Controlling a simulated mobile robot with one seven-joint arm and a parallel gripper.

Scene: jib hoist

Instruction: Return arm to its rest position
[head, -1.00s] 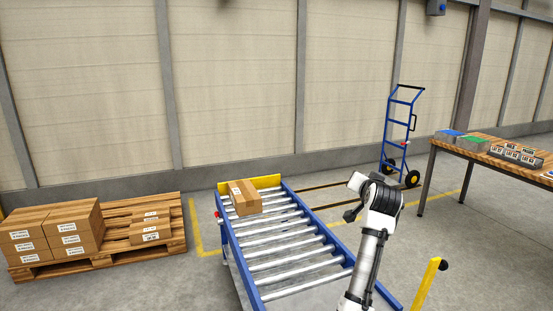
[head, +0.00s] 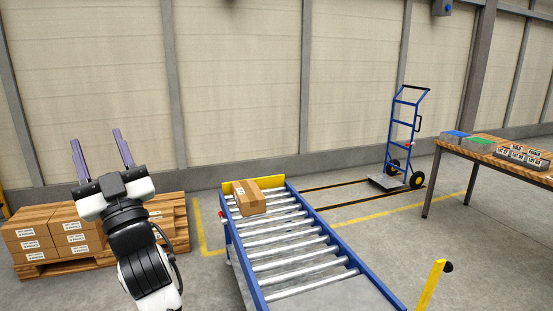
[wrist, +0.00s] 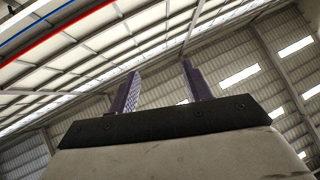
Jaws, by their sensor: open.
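My gripper (head: 101,150) is at the left of the head view, raised with its two purple-grey fingers pointing up. The fingers are well apart, with nothing between them. In the picture it stands in front of the stacked cartons, and my arm hides part of them and of the pallet. In the wrist view my gripper (wrist: 160,88) is also open and empty, and it points up at the roof.
A roller conveyor (head: 350,232) with blue rails carries one carton (head: 249,197) at its far end. Cartons (head: 32,232) sit on a wooden pallet (head: 183,242) at left. A blue hand truck (head: 403,125), a table (head: 450,150) and a yellow post (head: 430,288) stand at right.

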